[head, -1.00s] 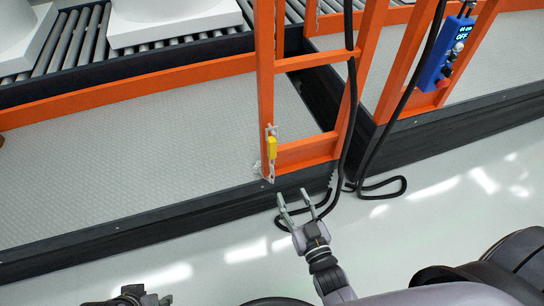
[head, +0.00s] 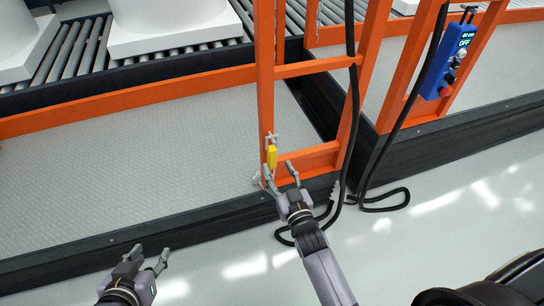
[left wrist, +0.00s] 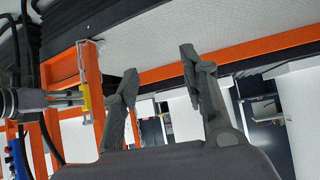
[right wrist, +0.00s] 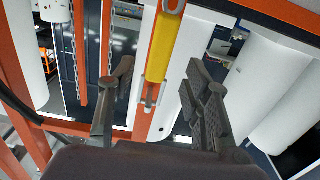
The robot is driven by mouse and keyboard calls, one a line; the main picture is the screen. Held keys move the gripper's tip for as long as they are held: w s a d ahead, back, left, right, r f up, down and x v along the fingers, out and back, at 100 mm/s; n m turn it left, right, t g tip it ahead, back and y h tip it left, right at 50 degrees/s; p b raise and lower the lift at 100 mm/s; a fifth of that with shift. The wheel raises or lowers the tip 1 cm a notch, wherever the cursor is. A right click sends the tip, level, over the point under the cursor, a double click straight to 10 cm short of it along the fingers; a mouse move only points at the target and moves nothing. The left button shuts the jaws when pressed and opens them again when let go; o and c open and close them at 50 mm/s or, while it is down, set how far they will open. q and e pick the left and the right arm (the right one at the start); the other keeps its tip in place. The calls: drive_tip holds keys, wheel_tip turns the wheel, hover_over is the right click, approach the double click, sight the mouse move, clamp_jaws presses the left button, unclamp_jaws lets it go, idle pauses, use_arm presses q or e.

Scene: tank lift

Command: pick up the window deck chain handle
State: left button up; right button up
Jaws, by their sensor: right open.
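The chain handle (head: 272,156) is a yellow bar with grey fittings at its ends. It hangs upright on the left orange post, near its foot. My right gripper (head: 278,169) is open just below and in front of it in the head view. In the right wrist view the yellow handle (right wrist: 163,45) shows between the two open fingers (right wrist: 159,75), apart from both. My left gripper (head: 151,257) is open and empty, low at the left over the floor. Its wrist view shows its spread fingers (left wrist: 158,65), with the handle (left wrist: 86,98) off to the left.
An orange ladder-like frame (head: 315,70) stands on the dark platform edge (head: 150,240). Black cables (head: 385,200) hang beside it and loop onto the floor. A blue control box (head: 450,60) is at the upper right. Rollers (head: 75,50) carry white tanks behind.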

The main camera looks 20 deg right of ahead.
sight(273, 158)
drive_tip(key=w+b, duration=0.1)
drive_tip(key=w, duration=0.4)
drive_tip(key=shift+b, duration=0.35)
use_arm(q)
drive_tip(key=w+d+r+t+h, duration=0.1)
drive_tip(key=w+d+r+t, duration=0.1)
drive_tip(key=w+r+t, duration=0.2)
wheel_tip(273, 158, up, 2)
drive_tip(key=shift+w+r, duration=0.15)
drive_tip(key=shift+w, duration=0.3)
drive_tip(key=shift+d, duration=0.1)
use_arm(e)
drive_tip(key=shift+c, duration=0.2)
clamp_jaws()
